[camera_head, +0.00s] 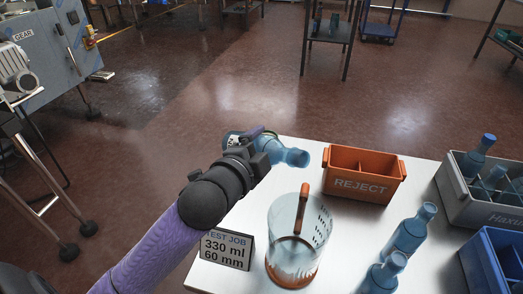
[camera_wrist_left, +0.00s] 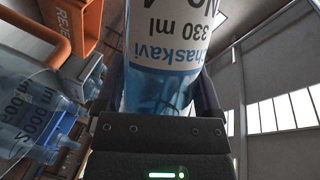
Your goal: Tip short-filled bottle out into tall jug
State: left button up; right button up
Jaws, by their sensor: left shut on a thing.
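My left gripper (camera_head: 256,158) is shut on a light blue bottle (camera_head: 292,156) near the table's far left edge. The bottle lies tilted close to level, its neck pointing right and its base to the left. The left wrist view shows its body (camera_wrist_left: 163,85) between the fingers, with a "330 ml" label upside down. The tall clear jug (camera_head: 318,225), with an orange handle and base, stands upright on the table. The bottle neck is behind and apart from it. The jug's marked side (camera_wrist_left: 30,105) shows in the left wrist view. My right gripper is out of view.
An orange REJECT bin (camera_head: 362,188) stands behind the jug. Blue bottles (camera_head: 408,236) stand to its right. A grey crate (camera_head: 455,205) with bottles and a blue crate (camera_head: 482,262) line the right side. A job sign (camera_head: 227,249) stands at front left.

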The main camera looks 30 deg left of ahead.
pick_arm(q)
jog(key=shift+f+b, duration=0.15)
jog(key=shift+b, duration=0.25)
jog(key=shift+a+f+m, duration=0.15)
jog(key=shift+f+m, duration=0.2)
jog(key=shift+m, duration=0.15)
jog(key=shift+f+m+t+y+b, duration=0.3)
jog(key=shift+f+m+t+b, duration=0.15)
jog(key=shift+m+b, duration=0.15)
jog(key=shift+a+f+m+t+b, duration=0.1)
jog(key=shift+f+m+t+b, duration=0.2)
jog(key=shift+f+m, duration=0.25)
jog(key=shift+f+m+b, duration=0.45)
jog(key=shift+f+b, duration=0.05)
jog(key=shift+d+r+m+t, duration=0.25)
jog(key=shift+r+m+t, duration=0.2)
jog(key=shift+m, duration=0.45)
jog(key=shift+d+r+m+p, duration=0.1)
jog(key=shift+r+m+p, duration=0.3)
jog(key=shift+p, duration=0.1)
jog(key=shift+d+r+t, duration=0.1)
jog(key=shift+r+t, duration=0.05)
jog(key=shift+t, duration=0.15)
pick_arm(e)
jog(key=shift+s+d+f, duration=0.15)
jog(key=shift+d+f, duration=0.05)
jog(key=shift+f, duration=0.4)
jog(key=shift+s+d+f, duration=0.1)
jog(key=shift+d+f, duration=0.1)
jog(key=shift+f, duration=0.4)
